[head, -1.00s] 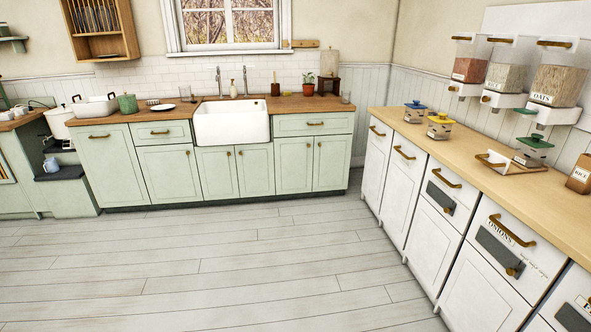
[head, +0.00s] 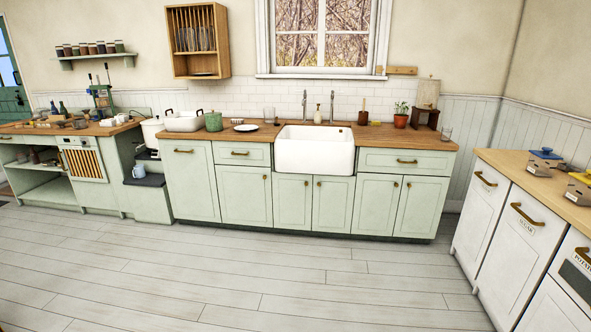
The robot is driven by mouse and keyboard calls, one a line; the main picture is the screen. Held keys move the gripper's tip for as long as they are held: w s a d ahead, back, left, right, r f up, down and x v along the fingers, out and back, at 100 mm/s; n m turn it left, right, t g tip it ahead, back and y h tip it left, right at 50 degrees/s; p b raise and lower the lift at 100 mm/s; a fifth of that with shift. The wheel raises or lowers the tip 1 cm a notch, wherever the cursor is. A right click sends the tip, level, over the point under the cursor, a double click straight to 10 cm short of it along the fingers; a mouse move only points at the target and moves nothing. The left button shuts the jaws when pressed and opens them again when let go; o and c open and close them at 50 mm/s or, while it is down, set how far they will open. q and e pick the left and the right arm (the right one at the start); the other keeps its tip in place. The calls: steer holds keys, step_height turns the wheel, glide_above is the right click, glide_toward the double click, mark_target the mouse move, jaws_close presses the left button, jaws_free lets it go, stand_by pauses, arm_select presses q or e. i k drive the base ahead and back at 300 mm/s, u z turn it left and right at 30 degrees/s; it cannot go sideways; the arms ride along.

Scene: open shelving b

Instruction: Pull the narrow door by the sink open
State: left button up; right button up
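The white sink (head: 313,152) is set into the green cabinet run under the window. At the left end of this run is a tall, narrow green door (head: 192,190), with a brass handle (head: 183,151) near its top. It is shut. Between it and the sink are a drawer (head: 241,154) and a door (head: 245,198) below it. Two small doors (head: 312,205) under the sink and two doors right of it (head: 398,208) are also shut. Neither of my grippers is in view.
The light plank floor (head: 250,270) is clear up to the cabinets. A dark step unit (head: 147,180) stands left of the narrow door. A white cabinet row (head: 510,240) with a wooden top lines the right side.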

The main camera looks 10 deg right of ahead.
mark_target(377, 197)
steer(key=z, duration=0.35)
steer(key=i, duration=2.35)
steer(key=z, duration=1.3)
steer(key=i, duration=1.8)
steer(key=z, duration=0.7)
